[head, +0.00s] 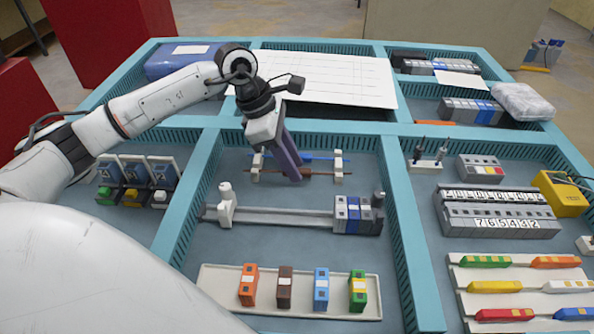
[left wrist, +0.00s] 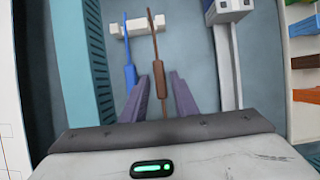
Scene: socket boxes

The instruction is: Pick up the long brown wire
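The long brown wire (head: 319,173) lies across two white holders (head: 338,165), in front of a parallel blue wire (head: 318,157). My left gripper (head: 293,175) points down at the middle of the brown wire and hides part of it. In the left wrist view, the purple fingers of the left gripper (left wrist: 160,82) stand apart. The brown wire (left wrist: 157,50) runs between them, with a gap visible on each side. The blue wire (left wrist: 130,70) lies just left of the fingers. My right gripper is not in view.
A grey rail (head: 280,216) with grey and blue modules (head: 352,215) lies in front of the wires. A white tray (head: 218,285) with several coloured blocks is nearer. Teal dividers (head: 190,210) wall the compartment. A white sheet (head: 335,75) lies behind.

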